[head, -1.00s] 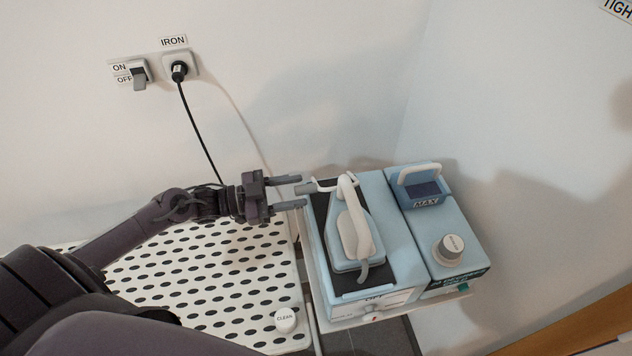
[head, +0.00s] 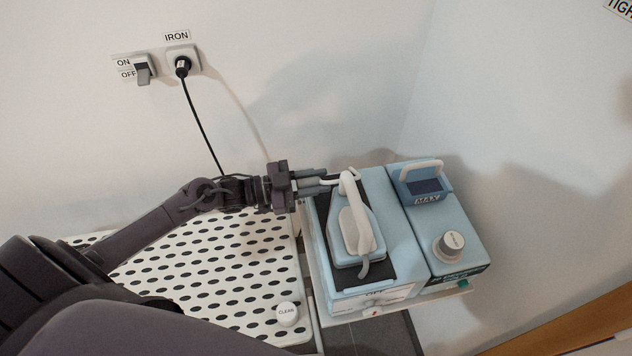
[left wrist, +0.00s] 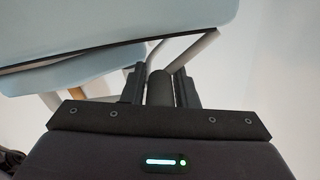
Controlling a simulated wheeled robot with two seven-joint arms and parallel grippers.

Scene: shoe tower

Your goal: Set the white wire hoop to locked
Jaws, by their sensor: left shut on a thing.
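The white wire hoop (head: 355,173) is at the back end of the iron (head: 359,213), which rests on its black plate on the light blue station (head: 392,222). My left gripper (head: 318,180) has come in from the left and is shut on the hoop's grey grip. In the left wrist view the grip (left wrist: 160,87) stands between the two fingers, with the pale wire (left wrist: 192,50) behind it. The fingers hide most of the grip and part of the hoop in the head view, so its exact angle is hard to tell. My right gripper is not in view.
A blue tank (head: 424,184) marked MAX and a grey knob (head: 449,245) are on the station's right part. The dotted ironing board (head: 215,272) with a CLEAN button (head: 287,314) lies left. The wall has a switch (head: 143,70) and a plugged socket (head: 182,63).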

